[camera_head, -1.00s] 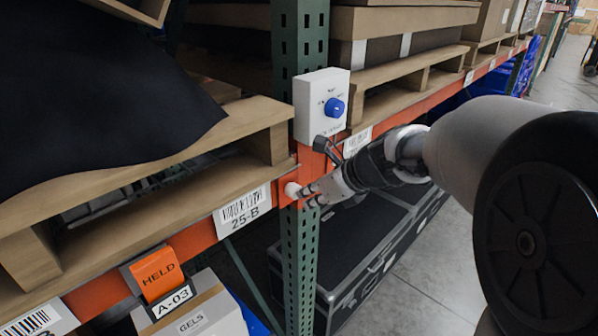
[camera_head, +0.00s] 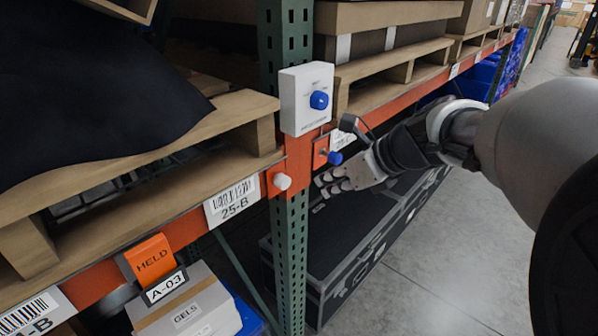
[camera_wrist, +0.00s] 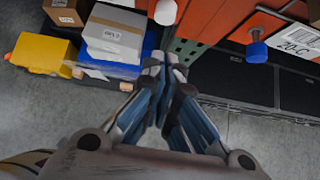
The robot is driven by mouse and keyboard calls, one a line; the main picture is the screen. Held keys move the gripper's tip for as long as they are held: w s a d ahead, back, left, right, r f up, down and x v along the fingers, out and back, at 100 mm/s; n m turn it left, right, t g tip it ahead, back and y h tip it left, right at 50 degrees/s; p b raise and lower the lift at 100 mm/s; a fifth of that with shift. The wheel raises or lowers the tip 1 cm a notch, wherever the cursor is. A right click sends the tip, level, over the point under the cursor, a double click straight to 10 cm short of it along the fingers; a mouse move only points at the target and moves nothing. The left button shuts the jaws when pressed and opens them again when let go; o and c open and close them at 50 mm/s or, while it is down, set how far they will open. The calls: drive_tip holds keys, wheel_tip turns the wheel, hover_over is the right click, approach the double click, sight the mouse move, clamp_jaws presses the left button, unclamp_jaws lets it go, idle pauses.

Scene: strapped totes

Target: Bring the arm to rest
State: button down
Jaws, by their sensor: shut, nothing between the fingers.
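My gripper (camera_head: 322,187) is shut and empty. In the head view it hangs in front of the black cases, just right of the green rack post (camera_head: 291,255) and below the orange beam. In the wrist view its closed fingers (camera_wrist: 163,68) point up toward the rack. A white knob (camera_head: 282,182) sticks out of the beam to the left of the fingertips; it also shows in the wrist view (camera_wrist: 166,12), just beyond them. A blue knob (camera_head: 335,158) sits above the fingers and shows at right in the wrist view (camera_wrist: 257,50). My gripper appears apart from both.
A white box with a blue dial (camera_head: 319,100) is mounted on the post. An orange HELD tag (camera_head: 152,259) hangs above a GELS carton (camera_head: 190,308). Black cases (camera_head: 345,235) stand under the rack. Open grey floor (camera_head: 450,250) lies to the right.

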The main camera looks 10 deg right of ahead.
drive_tip(key=s+a+f+n+g+h+b, duration=0.2)
drive_tip(key=s+f+n+h+b, duration=0.3)
drive_tip(key=s+f+n+b, duration=1.8)
drive_tip(key=s+f+n, duration=0.3)
drive_tip(key=f+n, duration=0.2)
drive_tip(key=f, duration=0.1)
drive_tip(key=shift+s+f+n+g, duration=0.25)
drive_tip(key=shift+s+n+g, duration=0.05)
drive_tip(key=shift+n, duration=0.1)
